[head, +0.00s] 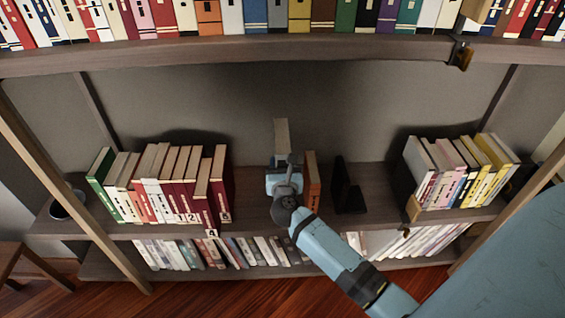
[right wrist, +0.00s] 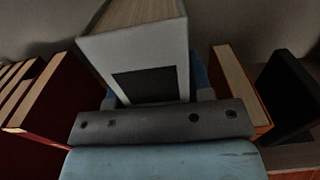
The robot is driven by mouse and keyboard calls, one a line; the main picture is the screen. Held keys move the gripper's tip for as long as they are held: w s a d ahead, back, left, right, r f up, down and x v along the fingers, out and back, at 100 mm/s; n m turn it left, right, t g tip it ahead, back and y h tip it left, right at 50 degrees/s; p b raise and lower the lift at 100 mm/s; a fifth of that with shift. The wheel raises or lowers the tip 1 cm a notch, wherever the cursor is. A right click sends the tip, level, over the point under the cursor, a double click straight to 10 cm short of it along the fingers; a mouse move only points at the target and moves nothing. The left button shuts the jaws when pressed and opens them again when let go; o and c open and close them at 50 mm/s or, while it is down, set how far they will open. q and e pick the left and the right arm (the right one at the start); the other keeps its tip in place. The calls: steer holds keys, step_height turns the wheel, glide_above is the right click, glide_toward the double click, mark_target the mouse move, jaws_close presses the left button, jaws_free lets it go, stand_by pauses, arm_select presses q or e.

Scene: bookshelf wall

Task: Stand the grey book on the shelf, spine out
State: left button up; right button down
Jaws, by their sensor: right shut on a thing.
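The grey book (head: 281,136) is held upright in my right gripper (head: 282,166), over the gap on the middle shelf. In the right wrist view the grey book (right wrist: 139,47) shows pale pages on top, and its spine with a dark label faces the wrist. The right gripper (right wrist: 157,93) is shut on it from the spine side. The book's lower end is hidden behind the gripper, so I cannot tell whether it touches the shelf (head: 252,213). My left gripper is not in view.
An orange book (head: 313,180) stands just right of the gripper, beside a black bookend (head: 347,188). Dark red books (head: 221,186) stand left of the gap. Another book group (head: 455,172) stands at the right. The upper shelf edge (head: 230,58) runs above.

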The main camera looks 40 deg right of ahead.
arm_select(q)
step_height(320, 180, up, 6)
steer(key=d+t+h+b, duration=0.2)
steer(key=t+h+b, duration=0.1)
steer(key=b, duration=0.1)
arm_select(e)
step_height(320, 180, down, 4)
steer(key=shift+f, duration=0.25)
step_height(320, 180, down, 3)
steer(key=shift+r+b, duration=0.15)
steer(key=shift+b, duration=0.8)
steer(key=shift+f+b, duration=0.8)
steer(key=shift+f, duration=0.15)
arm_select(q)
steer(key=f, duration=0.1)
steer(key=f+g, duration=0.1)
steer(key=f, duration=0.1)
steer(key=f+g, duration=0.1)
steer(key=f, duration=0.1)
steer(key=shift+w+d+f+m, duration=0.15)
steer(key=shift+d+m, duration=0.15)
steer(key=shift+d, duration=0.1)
